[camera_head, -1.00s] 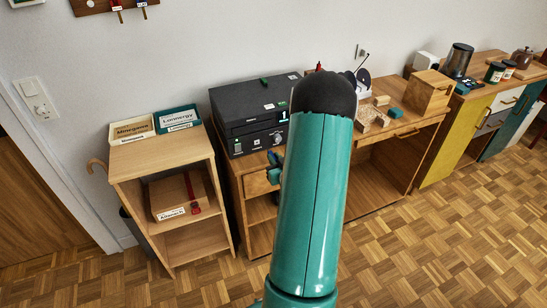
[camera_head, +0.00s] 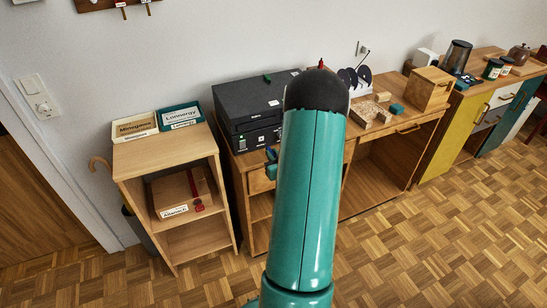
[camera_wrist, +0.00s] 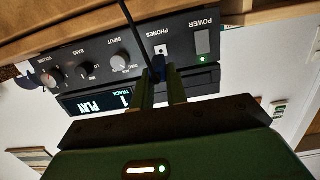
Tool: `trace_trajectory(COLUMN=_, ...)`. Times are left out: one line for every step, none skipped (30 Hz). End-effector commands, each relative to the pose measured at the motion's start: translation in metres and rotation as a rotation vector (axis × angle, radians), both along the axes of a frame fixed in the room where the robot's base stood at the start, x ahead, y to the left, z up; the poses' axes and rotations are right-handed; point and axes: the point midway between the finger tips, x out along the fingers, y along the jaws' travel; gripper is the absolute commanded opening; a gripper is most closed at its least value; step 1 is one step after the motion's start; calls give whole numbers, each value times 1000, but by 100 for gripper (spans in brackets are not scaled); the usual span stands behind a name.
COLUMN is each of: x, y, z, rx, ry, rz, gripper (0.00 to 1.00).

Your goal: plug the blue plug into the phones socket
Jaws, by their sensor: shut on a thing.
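My gripper (camera_wrist: 160,77) is shut on the blue plug (camera_wrist: 158,66), which has a dark cable running up in the wrist view. The plug is close to the black device's front panel. The phones socket (camera_wrist: 161,48), a small pale square with a dark centre, shows just above the plug in this upside-down view. I cannot tell whether plug and panel touch. In the head view, the black device (camera_head: 240,112) stands on a wooden desk, and my arm hides part of its front. A teal piece of my gripper shows left of the arm.
The panel has a power switch (camera_wrist: 202,42) with a green light, several knobs and a lit display (camera_wrist: 95,102). A wooden shelf (camera_head: 165,150) with labelled boxes stands left of the desk. Wooden blocks (camera_head: 365,112) and a wooden box (camera_head: 430,89) lie to the right. The floor in front is clear.

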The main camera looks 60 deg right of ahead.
Motion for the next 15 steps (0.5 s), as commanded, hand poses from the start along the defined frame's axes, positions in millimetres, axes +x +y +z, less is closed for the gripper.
trace_trajectory(x=4, y=-2, z=0, rx=0, ry=-1, rz=1, gripper=0)
trace_trajectory(x=7, y=-3, z=0, rx=0, ry=-1, rz=1, gripper=0)
trace_trajectory(x=10, y=-5, z=0, rx=-1, ry=-2, rz=2, gripper=0)
trace_trajectory(x=12, y=-5, z=0, rx=1, ry=-2, rz=2, gripper=0)
trace_trajectory(x=14, y=-6, z=0, rx=1, ry=-2, rz=2, gripper=0)
trace_trajectory(x=17, y=-8, z=0, rx=0, ry=-1, rz=2, gripper=0)
trace_trajectory(x=19, y=-9, z=0, rx=0, ry=-1, rz=3, gripper=0)
trace_trajectory(x=22, y=-11, z=0, rx=0, ry=-1, rz=3, gripper=0)
trace_trajectory(x=24, y=-12, z=0, rx=0, ry=-1, rz=3, gripper=0)
trace_trajectory(x=26, y=-13, z=0, rx=-1, ry=-2, rz=2, gripper=0)
trace_trajectory(x=28, y=-14, z=0, rx=-2, ry=-1, rz=2, gripper=0)
trace_trajectory(x=31, y=-16, z=0, rx=-2, ry=-1, rz=2, gripper=0)
trace_trajectory(x=33, y=-17, z=0, rx=0, ry=-1, rz=2, gripper=0)
trace_trajectory(x=35, y=-17, z=0, rx=0, ry=-1, rz=2, gripper=0)
trace_trajectory(x=37, y=-18, z=0, rx=0, ry=0, rz=2, gripper=0)
